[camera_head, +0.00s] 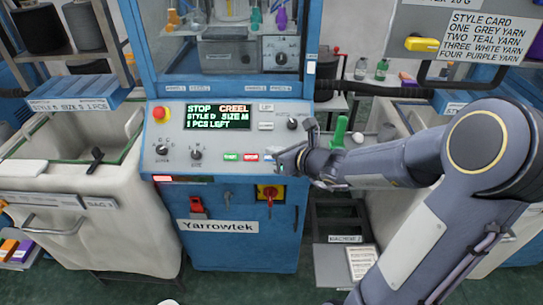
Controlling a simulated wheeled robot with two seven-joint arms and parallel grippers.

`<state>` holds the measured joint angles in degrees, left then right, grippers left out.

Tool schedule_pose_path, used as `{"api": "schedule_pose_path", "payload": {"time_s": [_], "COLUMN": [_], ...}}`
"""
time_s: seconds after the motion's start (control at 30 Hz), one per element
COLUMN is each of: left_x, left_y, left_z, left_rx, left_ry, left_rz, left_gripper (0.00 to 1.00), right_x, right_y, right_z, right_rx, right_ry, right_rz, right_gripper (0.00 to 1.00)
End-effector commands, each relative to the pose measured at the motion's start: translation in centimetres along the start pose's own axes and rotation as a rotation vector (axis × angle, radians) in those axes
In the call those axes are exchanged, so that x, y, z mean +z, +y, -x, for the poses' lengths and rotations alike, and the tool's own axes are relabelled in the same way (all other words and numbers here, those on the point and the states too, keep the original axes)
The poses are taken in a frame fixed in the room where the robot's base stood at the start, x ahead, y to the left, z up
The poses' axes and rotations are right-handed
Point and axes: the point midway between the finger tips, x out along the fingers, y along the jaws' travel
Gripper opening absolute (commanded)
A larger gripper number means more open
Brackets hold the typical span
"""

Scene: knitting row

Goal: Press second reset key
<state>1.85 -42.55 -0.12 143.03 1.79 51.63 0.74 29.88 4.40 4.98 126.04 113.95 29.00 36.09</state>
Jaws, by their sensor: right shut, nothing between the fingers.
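The knitting machine's sloped control panel (215,138) is in the middle of the head view. Its display (218,117) reads "STOP CREEL, STYLE D SIZE M, 1 PCS LEFT". Below the display is a row of small keys: a green key (231,156), a red key (250,157) and a blue key (267,157). Their labels are too small to read. My right gripper (277,160) is shut and empty, with its tips at the right side of the blue key. I cannot tell whether they touch it. My left gripper is not in view.
A red stop button (159,113) and black knobs (196,154) are on the panel. A red-and-yellow switch (269,193) is below. A white bin (85,225) stands left. My right arm covers much of the right side. A style card (487,37) hangs upper right.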

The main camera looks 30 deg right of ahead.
Motion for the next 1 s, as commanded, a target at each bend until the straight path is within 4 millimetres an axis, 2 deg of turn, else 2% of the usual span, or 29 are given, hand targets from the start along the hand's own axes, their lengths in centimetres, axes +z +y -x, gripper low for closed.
{"api": "schedule_pose_path", "payload": {"time_s": [0.37, 0.83, 1.0], "left_x": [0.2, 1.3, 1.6], "left_y": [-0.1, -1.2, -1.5], "left_z": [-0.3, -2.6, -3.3], "left_rx": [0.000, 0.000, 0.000], "left_ry": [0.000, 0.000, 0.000], "left_rz": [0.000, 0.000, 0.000], "left_gripper": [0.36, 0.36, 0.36], "right_x": [-0.4, -3.7, -4.3], "right_y": [-0.2, -3.3, -4.1], "right_z": [-0.4, -4.7, -5.7], "right_rx": [0.002, 0.002, 0.003], "right_ry": [0.000, 0.000, -0.001], "right_rz": [0.005, 0.005, 0.008], "right_gripper": [0.00, 0.00, 0.00]}}
